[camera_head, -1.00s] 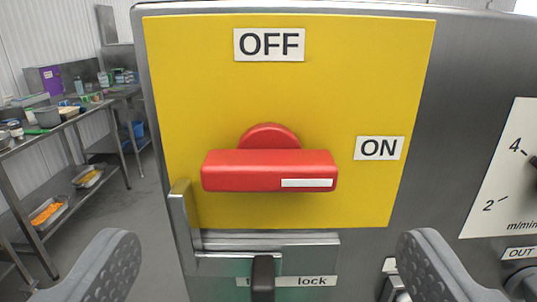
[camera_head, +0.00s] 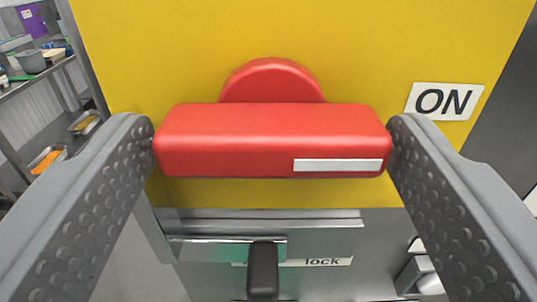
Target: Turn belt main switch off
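The belt main switch is a red handle (camera_head: 272,140) with a white mark at its lower right. It lies horizontally on a yellow plate (camera_head: 400,50). The white mark points toward the ON label (camera_head: 445,101) on the right. My gripper (camera_head: 271,135) has one grey finger at each end of the handle. No gap shows between the fingers and the handle ends, so it looks closed on the handle. The OFF label is out of view now.
Below the plate is a metal latch (camera_head: 230,247) with a black lever (camera_head: 263,268) and a label reading "lock" (camera_head: 322,261). At the left, a metal shelf (camera_head: 40,72) holds several containers, with trays below.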

